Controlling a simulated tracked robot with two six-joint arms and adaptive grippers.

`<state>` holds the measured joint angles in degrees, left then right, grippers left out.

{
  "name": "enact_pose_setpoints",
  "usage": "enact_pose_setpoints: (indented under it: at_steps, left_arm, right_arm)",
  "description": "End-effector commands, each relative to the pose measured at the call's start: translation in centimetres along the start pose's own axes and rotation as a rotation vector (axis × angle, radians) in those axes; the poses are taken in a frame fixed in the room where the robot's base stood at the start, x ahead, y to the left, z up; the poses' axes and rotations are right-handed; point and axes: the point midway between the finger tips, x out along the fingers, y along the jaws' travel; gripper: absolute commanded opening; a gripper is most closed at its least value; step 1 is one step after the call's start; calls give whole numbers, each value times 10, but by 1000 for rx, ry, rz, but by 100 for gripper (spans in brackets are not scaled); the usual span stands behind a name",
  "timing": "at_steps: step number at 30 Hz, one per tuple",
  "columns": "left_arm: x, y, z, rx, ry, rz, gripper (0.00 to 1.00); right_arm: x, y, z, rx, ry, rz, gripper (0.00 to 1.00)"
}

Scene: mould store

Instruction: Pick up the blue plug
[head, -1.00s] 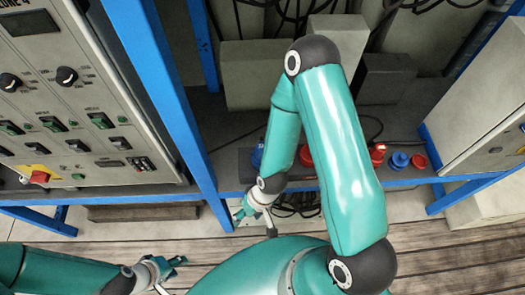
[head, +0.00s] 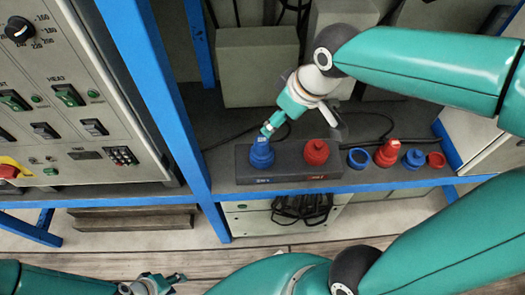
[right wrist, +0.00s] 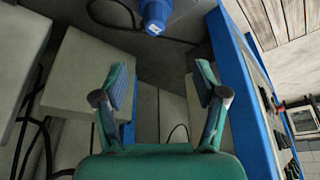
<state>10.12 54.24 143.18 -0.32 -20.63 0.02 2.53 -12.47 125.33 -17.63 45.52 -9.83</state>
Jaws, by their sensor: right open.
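The blue plug (head: 261,154) stands upright on the left end of a dark grey block (head: 290,176) on the shelf. In the right wrist view a blue part (right wrist: 155,14), which looks like this plug, shows at the top edge, beyond the fingers. My right gripper (head: 268,128) is just above the plug in the head view. Its fingers are open and empty in the right wrist view (right wrist: 162,85); I cannot tell if it touches the plug. My left gripper (head: 168,284) is low at the bottom edge, far from the plug, its fingers apart and empty.
A red plug (head: 316,153) stands on the same block. To its right are a blue ring (head: 359,158), another red plug (head: 387,153), a blue piece (head: 413,159) and a red ring (head: 436,160). A blue post (head: 165,110) rises left of the block.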

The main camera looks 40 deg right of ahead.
Motion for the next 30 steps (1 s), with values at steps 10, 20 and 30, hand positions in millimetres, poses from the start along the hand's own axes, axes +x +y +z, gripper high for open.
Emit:
enact_pose_setpoints:
  at_steps: [10, 20, 30]
  left_arm:
    - [13, -5, 0, 0, 0, 0, 40]
    - [21, -8, 0, 0, 0, 0, 40]
    - [26, -9, 0, 0, 0, 0, 40]
  right_arm:
    - [64, 1, 2, -1, -6, 0, 72]
    - [110, 1, 1, 0, -1, 1, 72]
    - [143, 8, 0, 1, -3, -1, 72]
